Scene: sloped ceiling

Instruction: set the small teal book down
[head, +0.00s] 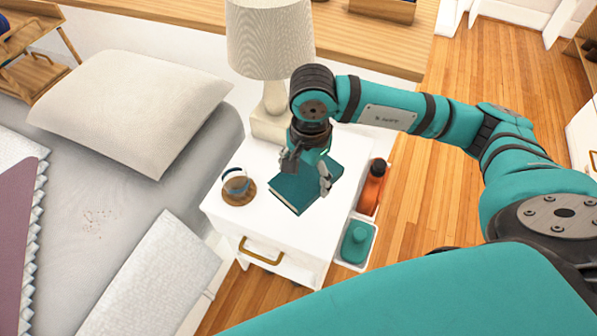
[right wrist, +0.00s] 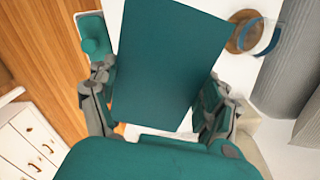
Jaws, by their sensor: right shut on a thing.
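The small teal book (head: 291,193) is over the white nightstand top (head: 241,216), cover up and roughly level. In the head view I cannot tell whether it touches the top or is just above it. My right gripper (head: 307,172) reaches down over it, shut on the book with one finger at each side. My left gripper is not in view.
The bed lies left; the nightstand's front is clear.

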